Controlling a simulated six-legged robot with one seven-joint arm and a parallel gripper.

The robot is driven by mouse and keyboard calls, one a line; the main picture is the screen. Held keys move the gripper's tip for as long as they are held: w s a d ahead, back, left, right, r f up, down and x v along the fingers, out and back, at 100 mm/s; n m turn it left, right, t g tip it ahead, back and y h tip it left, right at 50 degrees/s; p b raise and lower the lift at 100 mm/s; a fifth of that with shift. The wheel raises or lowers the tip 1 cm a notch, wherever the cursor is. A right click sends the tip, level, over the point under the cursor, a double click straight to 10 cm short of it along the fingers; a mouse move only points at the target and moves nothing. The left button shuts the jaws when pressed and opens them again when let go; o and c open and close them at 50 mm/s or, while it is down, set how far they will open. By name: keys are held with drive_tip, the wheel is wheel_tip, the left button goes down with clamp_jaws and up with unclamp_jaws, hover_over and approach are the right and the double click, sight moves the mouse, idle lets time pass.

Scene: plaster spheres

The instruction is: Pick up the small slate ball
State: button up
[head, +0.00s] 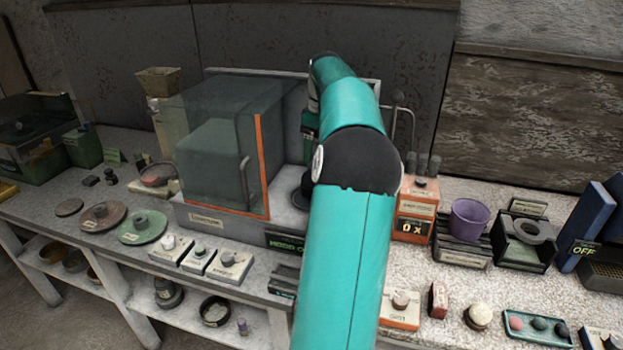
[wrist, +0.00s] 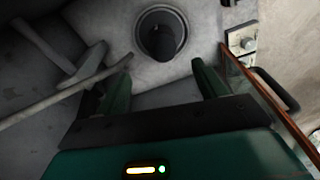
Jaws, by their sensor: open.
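A small green tray (head: 510,338) at the lower right of the head view holds a pink ball (head: 516,323) and two dark grey balls, one in the middle (head: 540,323) and one at the right (head: 562,329). I cannot tell which dark one is the slate ball. My gripper (wrist: 162,68) is open and empty in the wrist view, with its fingers wide apart. A dark round holder (wrist: 163,36) with a dark hollow or top lies beyond the fingertips. No ball from the tray shows in the wrist view. My arm hides most of the gripper in the head view.
A glass case with an orange edge (head: 262,165) stands left of my arm, its edge also close on the right in the wrist view (wrist: 262,90). A purple cup (head: 470,218) and a dark stand (head: 525,238) sit behind the tray. Blue panels (head: 590,222) stand far right.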

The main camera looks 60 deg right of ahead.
drive_tip(key=f, duration=0.4)
drive_tip(key=shift+w+a+f, duration=0.15)
drive_tip(key=shift+w+f, duration=0.05)
drive_tip(key=shift+w, duration=0.1)
drive_tip(key=shift+w+a+f, duration=0.1)
drive_tip(key=shift+a+f, duration=0.05)
drive_tip(key=shift+f, duration=0.15)
drive_tip(key=f, duration=0.4)
drive_tip(key=shift+w+f, duration=0.1)
drive_tip(key=shift+w, duration=0.2)
drive_tip(key=c, duration=1.2)
drive_tip(key=shift+o, duration=0.2)
